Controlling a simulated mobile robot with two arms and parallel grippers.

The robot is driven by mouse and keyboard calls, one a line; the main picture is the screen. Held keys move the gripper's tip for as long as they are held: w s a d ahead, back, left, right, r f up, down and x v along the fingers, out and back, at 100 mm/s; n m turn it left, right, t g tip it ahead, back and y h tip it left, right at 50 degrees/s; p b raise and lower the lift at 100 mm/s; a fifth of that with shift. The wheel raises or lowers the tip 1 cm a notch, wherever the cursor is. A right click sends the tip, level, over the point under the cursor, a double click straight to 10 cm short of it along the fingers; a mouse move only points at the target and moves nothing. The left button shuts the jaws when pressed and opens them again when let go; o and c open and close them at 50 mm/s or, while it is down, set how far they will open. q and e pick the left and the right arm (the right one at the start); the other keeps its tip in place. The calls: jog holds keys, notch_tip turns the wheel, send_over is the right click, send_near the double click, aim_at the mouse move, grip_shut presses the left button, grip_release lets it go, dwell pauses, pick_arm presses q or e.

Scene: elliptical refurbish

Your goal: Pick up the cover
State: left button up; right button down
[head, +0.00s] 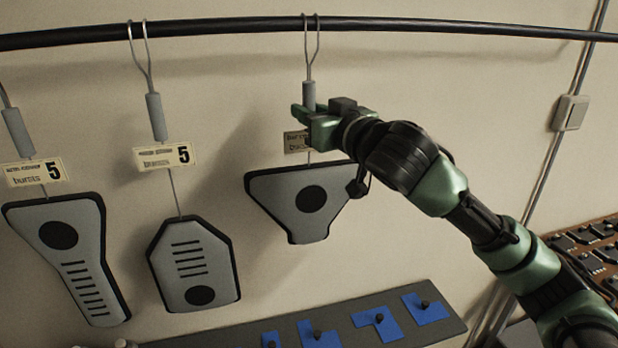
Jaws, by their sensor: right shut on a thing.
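Three grey covers with black edges hang by wire hangers from a black rail. The right cover (285,199) is roughly triangular with one black round spot. The middle cover (193,264) is a long hexagon with slots and a round spot. The left cover (66,262) is tapered, with a round spot and slots. My right gripper (305,118) is shut on the hanger (309,92) of the right cover, at the lower end of its grey sleeve, and partly hides the tag. The hanger's hook is still around the rail. My left gripper is out of view.
The black rail (220,29) runs across the top. A grey strip (449,328) with blue pieces on pegs lies below. A brown panel (609,262) of dark keys is at the right, below a wall switch box (570,112) and pipe.

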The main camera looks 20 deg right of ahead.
aim_at(312, 94)
jog(key=shift+r, duration=0.2)
jog(key=shift+r+b, duration=0.45)
jog(key=shift+r, duration=0.25)
jog(key=shift+s+d+r+b, duration=0.1)
jog(key=shift+s+r+b, duration=0.2)
jog(key=shift+r+b, duration=0.45)
jog(key=b+v, duration=0.5)
jog(key=v, duration=1.2)
jog(key=shift+s+r+b, duration=0.2)
jog(key=shift+s+b, duration=0.05)
jog(key=shift+b, duration=0.15)
jog(key=shift+d, duration=0.1)
jog(key=c, duration=1.8)
grip_release()
grip_shut()
